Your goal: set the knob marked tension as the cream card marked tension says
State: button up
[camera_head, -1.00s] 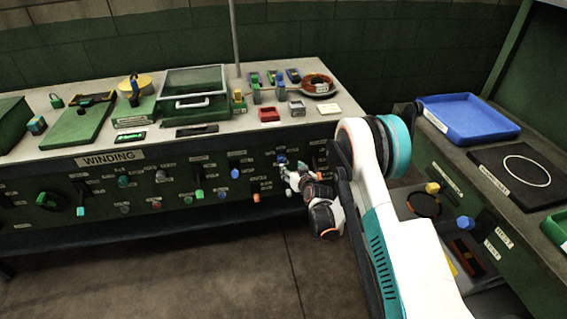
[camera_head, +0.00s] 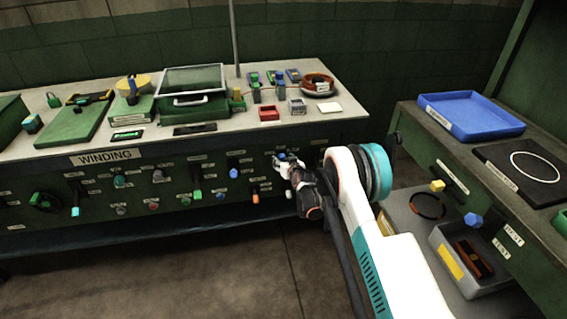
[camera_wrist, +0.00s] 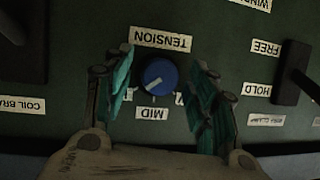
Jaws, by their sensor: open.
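The tension knob (camera_wrist: 159,77) is round and blue, on a dark green panel in the wrist view. Its label TENSION (camera_wrist: 160,40) appears upside down above it. A white line on the knob points down in the picture, slightly left, toward the MID label (camera_wrist: 152,113). Other labels beside the knob are partly hidden by my fingers. My gripper (camera_wrist: 162,62) is open, one finger on each side of the knob; contact is not clear. In the head view my gripper (camera_head: 284,164) is at the bench front. A pale card (camera_head: 330,107) lies on the bench top, its writing unreadable.
A dark lever (camera_wrist: 293,75) with FREE and HOLD labels stands right of the knob in the wrist view; another dark control (camera_wrist: 20,40) is at left. Several other knobs line the WINDING panel. A blue tray (camera_head: 470,116) sits on the right bench.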

jog(key=shift+c, duration=0.6)
jog(key=c, duration=0.9)
jog(key=shift+c, duration=0.2)
jog(key=n+h, duration=0.1)
jog(key=n, duration=0.1)
jog(key=n+t+h, duration=0.1)
jog(key=n+h, duration=0.2)
jog(key=n, duration=0.1)
jog(key=shift+s+a+n+t+h, duration=0.1)
jog(key=shift+a+n+t+h, duration=0.2)
